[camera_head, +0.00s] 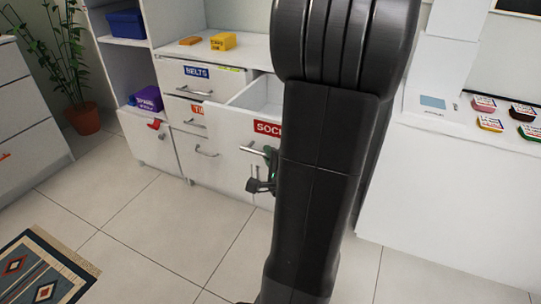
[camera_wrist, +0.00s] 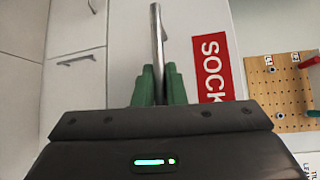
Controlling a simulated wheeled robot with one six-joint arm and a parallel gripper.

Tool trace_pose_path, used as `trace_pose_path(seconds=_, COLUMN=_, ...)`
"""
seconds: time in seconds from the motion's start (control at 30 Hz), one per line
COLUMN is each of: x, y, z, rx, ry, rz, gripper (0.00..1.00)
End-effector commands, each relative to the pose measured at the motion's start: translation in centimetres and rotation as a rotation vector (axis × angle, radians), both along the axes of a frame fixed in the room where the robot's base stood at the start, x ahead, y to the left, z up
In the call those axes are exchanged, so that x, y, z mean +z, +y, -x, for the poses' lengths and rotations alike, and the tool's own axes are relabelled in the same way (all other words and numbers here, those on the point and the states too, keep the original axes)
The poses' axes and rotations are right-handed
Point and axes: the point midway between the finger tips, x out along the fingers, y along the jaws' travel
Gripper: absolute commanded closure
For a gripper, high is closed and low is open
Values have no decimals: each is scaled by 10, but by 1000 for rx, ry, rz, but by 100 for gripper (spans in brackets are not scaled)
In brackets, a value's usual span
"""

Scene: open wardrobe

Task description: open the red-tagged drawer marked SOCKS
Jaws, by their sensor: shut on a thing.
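The SOCKS drawer (camera_head: 232,118) stands partly pulled out of the white wardrobe unit, with some of its inside showing from above. Its red SOCKS tag (camera_head: 267,128) is partly hidden by my arm in the head view and is large in the wrist view (camera_wrist: 214,68). My gripper (camera_head: 271,156) is at the front of this drawer, below the tag. In the wrist view its green fingers (camera_wrist: 158,85) are shut on the drawer's metal bar handle (camera_wrist: 156,30). The far part of the drawer is hidden behind my arm.
A BELTS drawer (camera_head: 196,72) and another red-tagged drawer (camera_head: 189,108) are shut at the left. A cabinet door (camera_head: 152,140) is below the purple bin (camera_head: 148,98). Tile floor (camera_head: 150,230) is clear in front; a patterned rug (camera_head: 45,270) lies at lower left.

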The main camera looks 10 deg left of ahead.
Motion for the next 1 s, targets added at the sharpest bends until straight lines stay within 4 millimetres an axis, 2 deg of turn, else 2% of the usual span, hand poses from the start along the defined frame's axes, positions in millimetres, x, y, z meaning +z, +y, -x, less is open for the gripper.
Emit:
trace_pose_path(seconds=0.17, x=-1, y=0, z=0, rx=-2, ry=3, rz=1, gripper=100)
trace_pose_path(seconds=0.2, x=-1, y=0, z=0, rx=-2, ry=3, rz=1, gripper=82)
trace_pose_path(seconds=0.27, x=-1, y=0, z=0, rx=-2, ry=2, rz=0, gripper=70)
trace_pose_path(seconds=0.3, x=-1, y=0, z=0, rx=-1, ry=2, rz=0, gripper=68)
trace_pose_path(seconds=0.67, x=1, y=-3, z=3, rx=-3, ry=0, rz=1, gripper=68)
trace_pose_path(seconds=1.0, x=8, y=-24, z=41, rx=-7, ry=0, rz=1, gripper=68)
